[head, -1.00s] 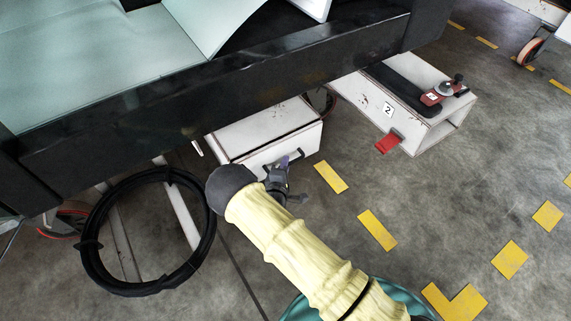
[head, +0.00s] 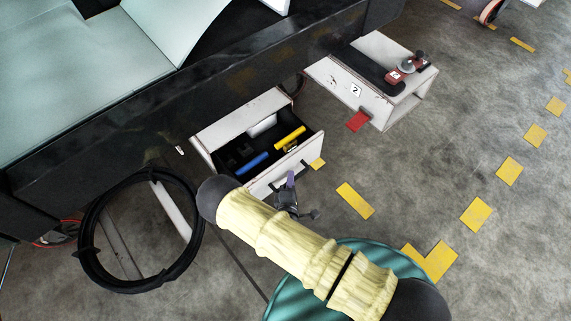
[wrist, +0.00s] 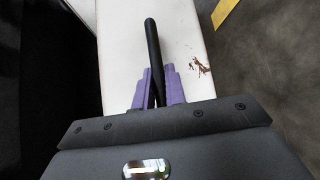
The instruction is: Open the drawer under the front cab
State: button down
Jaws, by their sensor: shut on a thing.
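The white drawer (head: 303,158) under the front cab stands pulled out from its white housing (head: 238,116). Its dark inside shows a blue item (head: 250,163), a yellow item (head: 290,137) and a white item (head: 262,126). My gripper (head: 289,186) is at the drawer's front face. In the wrist view its purple fingers (wrist: 158,90) are shut on the black bar handle (wrist: 152,42), one on each side of it. The white drawer front (wrist: 125,45) lies behind the handle. In the head view my gripper covers part of the handle.
A black hose coil (head: 85,245) hangs at the left. A white box marked 2 (head: 335,82), with a red tab (head: 358,121), stands at the upper right. The dark cab frame (head: 140,118) runs above the drawer. Open floor with yellow marks (head: 355,201) lies to the right.

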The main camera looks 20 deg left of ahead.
jog(key=shift+s+d+p, duration=0.35)
jog(key=shift+s+d, duration=0.3)
jog(key=shift+d, duration=0.3)
jog(key=shift+s+d+p, duration=0.35)
jog(key=shift+s+d, duration=0.25)
jog(key=shift+d, duration=0.35)
jog(key=shift+f, duration=0.1)
jog(key=c, duration=1.5)
grip_release()
jog(key=shift+o, duration=0.2)
